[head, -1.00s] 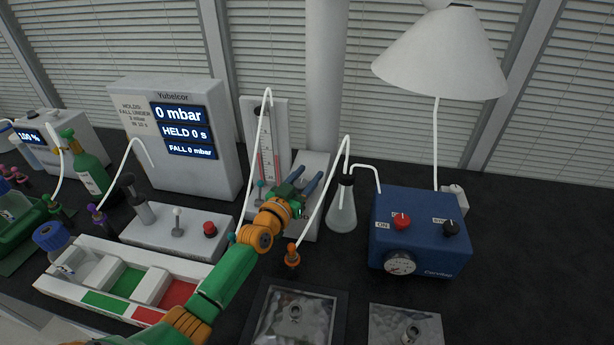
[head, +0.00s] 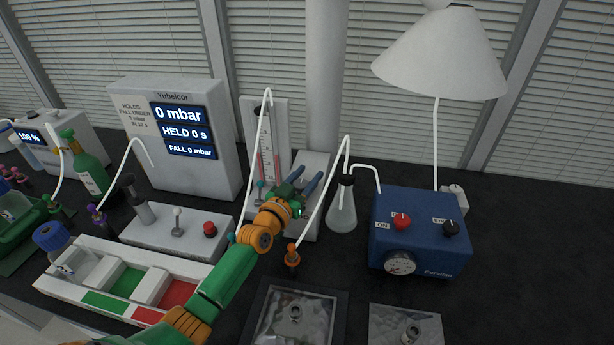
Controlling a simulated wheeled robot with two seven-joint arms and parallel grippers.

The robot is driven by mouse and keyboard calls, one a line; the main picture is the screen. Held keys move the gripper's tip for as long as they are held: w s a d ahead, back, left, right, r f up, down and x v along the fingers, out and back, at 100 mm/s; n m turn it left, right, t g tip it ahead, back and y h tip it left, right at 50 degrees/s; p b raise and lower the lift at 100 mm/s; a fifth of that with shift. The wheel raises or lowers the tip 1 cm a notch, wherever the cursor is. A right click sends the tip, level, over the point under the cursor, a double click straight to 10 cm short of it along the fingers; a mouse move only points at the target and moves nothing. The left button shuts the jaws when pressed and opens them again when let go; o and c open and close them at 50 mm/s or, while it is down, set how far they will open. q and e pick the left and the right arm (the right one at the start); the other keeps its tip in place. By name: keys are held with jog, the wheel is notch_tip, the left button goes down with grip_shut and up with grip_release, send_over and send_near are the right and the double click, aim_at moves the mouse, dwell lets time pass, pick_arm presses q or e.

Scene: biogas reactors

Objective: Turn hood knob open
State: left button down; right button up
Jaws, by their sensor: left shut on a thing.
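My left gripper (head: 303,182) is at the white unit (head: 315,160) in front of the pale column. Its two blue fingers point away from me, over the top of this unit. They are closed on a small part there, which I take to be the hood knob; the gripper hides it, so its shape and turn angle cannot be told. A white cone-shaped hood (head: 440,55) hangs at the upper right. My right gripper is not in view.
A flask (head: 342,207) with white tubing stands just right of the gripper. A blue box (head: 420,235) with red and black knobs is farther right. A tube scale (head: 268,150) stands behind the gripper. An orange-collared tube end (head: 292,258) is close below the wrist.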

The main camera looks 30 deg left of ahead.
aim_at(297, 188)
pick_arm(q)
jog(key=shift+c, duration=1.7)
grip_release()
jog(key=s, duration=0.7)
jog(key=shift+s+a+p, duration=0.1)
jog(key=shift+a+p, duration=0.05)
jog(key=shift+p, duration=0.2)
